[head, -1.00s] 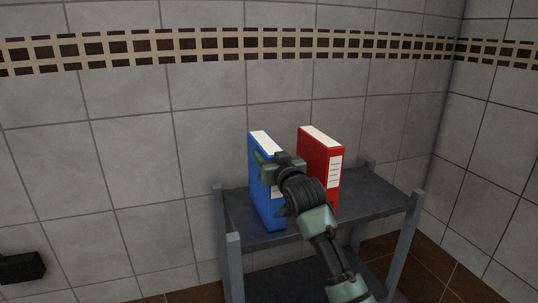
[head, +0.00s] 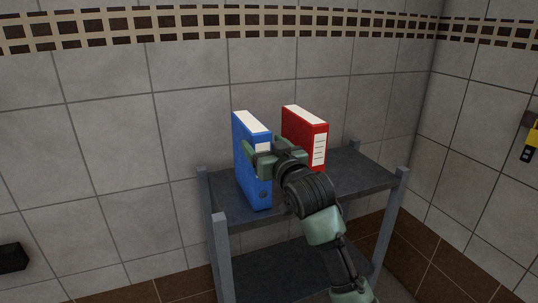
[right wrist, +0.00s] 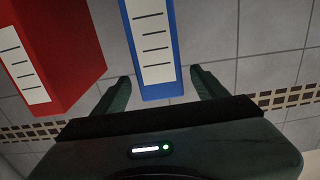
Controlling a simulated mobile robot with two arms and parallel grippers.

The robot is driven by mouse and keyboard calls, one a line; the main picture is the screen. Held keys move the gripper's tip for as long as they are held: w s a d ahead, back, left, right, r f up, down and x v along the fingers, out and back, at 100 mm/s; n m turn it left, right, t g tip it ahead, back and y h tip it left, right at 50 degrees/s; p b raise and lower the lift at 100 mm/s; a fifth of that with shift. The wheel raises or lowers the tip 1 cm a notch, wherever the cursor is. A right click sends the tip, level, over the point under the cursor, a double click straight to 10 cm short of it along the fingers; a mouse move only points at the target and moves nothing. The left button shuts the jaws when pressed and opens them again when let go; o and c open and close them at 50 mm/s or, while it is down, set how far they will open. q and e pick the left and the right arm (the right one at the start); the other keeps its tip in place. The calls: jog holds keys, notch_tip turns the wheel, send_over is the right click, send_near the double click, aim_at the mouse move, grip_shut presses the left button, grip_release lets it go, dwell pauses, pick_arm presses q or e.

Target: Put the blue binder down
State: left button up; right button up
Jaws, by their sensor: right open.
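The blue binder (head: 242,155) stands upright on the grey shelf unit's top (head: 345,177), its lower end on the surface. My right gripper (head: 258,157) is at the binder's near side. In the right wrist view the blue binder (right wrist: 153,50) lies between the two spread fingers of the right gripper (right wrist: 162,84), with a gap on each side. The jaws are open. The arm hides part of the shelf top. My left gripper is not in view.
A red binder (head: 304,130) stands upright to the right of the blue one, also in the right wrist view (right wrist: 60,55). The shelf top is clear at its right end. A tiled wall is close behind. A yellow and black object (head: 529,138) shows at the right edge.

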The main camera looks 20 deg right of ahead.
jog(key=shift+s, duration=1.85)
